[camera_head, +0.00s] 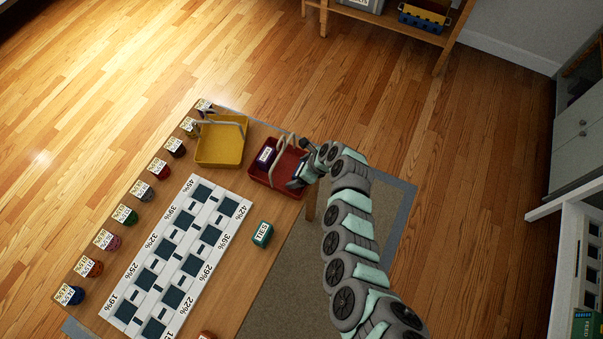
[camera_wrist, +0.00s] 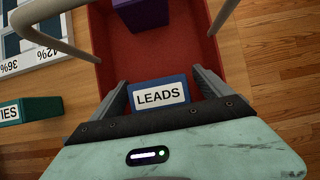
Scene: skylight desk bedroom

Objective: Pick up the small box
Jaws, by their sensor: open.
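A blue box labelled LEADS (camera_wrist: 160,97) lies in the red basket (camera_wrist: 185,48), seen in the wrist view. My gripper (camera_wrist: 160,78) is open, with one finger on each side of this blue box; I cannot tell whether the fingers touch it. A purple box (camera_wrist: 141,14) sits farther in the same basket and also shows in the head view (camera_head: 265,156). A green box (camera_head: 263,234) lies on the table outside the basket.
The red basket's handle (camera_wrist: 45,38) arches close to my gripper. A yellow basket (camera_head: 220,145) stands to its left on the wooden table (camera_head: 240,188). A white tray with dark squares (camera_head: 180,250) and a row of labelled jars (camera_head: 132,215) fill the table's left part.

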